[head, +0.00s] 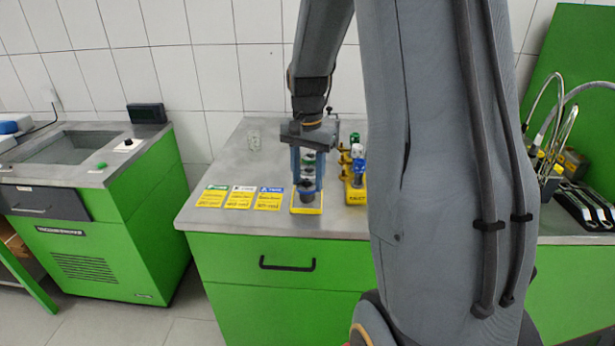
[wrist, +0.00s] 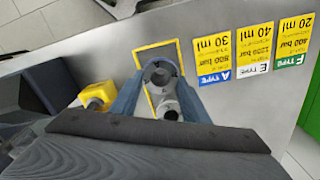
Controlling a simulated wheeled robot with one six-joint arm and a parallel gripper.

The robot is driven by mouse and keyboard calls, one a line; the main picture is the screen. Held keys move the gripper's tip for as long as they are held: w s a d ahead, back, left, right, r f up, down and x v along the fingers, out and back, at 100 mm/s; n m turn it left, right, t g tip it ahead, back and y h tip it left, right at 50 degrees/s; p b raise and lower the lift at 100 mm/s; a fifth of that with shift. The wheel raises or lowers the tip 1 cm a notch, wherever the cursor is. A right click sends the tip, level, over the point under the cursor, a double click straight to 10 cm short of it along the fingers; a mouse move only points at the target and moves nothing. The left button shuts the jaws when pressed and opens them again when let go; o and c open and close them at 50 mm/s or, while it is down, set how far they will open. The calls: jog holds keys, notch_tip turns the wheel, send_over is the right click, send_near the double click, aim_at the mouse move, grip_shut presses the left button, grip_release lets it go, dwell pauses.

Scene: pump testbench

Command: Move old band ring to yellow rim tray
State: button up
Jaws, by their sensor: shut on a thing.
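My gripper (head: 307,186) points straight down, and its blue fingers are shut on a grey band ring (head: 307,195). In the wrist view the dark grey ring (wrist: 160,72) sits between the fingertips of my gripper (wrist: 158,85). A paler cylindrical part shows just below it; I cannot tell whether it belongs to the ring. The yellow rim tray (head: 307,211) lies on the bench directly under the gripper. Its yellow rim (wrist: 156,44) frames the ring in the wrist view. The ring is at or just above the tray floor; contact is unclear.
Three cards, green-topped (head: 211,197), white-topped (head: 240,198) and blue-topped (head: 269,199), lie left of the tray. A yellow holder (head: 356,194) with small fittings stands close on the right. A small clear item (head: 254,140) stands at the back. The bench behind the cards is mostly clear.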

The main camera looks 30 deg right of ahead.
jog(key=shift+f, duration=0.5)
dwell(0.8)
jog(key=o, duration=1.3)
jog(key=shift+c, duration=0.2)
jog(key=shift+r, duration=0.1)
notch_tip(320, 180, up, 7)
jog(key=p, duration=0.5)
jog(key=shift+p, duration=0.4)
jog(key=s+a+f+n+t+b, duration=0.1)
jog(key=s+a+f+n+b, duration=0.2)
jog(key=s+a+n, duration=0.8)
jog(key=s+a+f, duration=0.2)
jog(key=s+a, duration=0.2)
jog(key=shift+s+a+b, duration=0.25)
jog(key=shift+a+b, duration=0.05)
